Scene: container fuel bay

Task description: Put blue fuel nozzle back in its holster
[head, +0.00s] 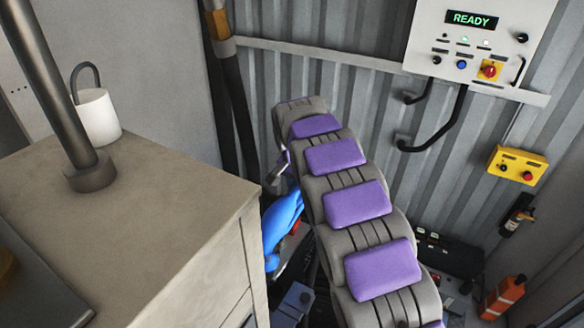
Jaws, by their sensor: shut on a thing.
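The blue fuel nozzle (281,222) shows as a bright blue shape between the beige cabinet and my grey arm with purple pads. My arm hides part of it. My gripper (279,168) shows only as a small grey and purplish part just above the nozzle, beside the far end of my arm. It is shut on the nozzle, though its fingertips are mostly hidden. I cannot make out the holster in this view.
The beige cabinet (150,205) fills the left, with a white canister (98,117) and a dark post on it. A control panel reading READY (480,40) hangs on the corrugated wall. A yellow switch box (517,165) and an orange bottle (502,297) are at right.

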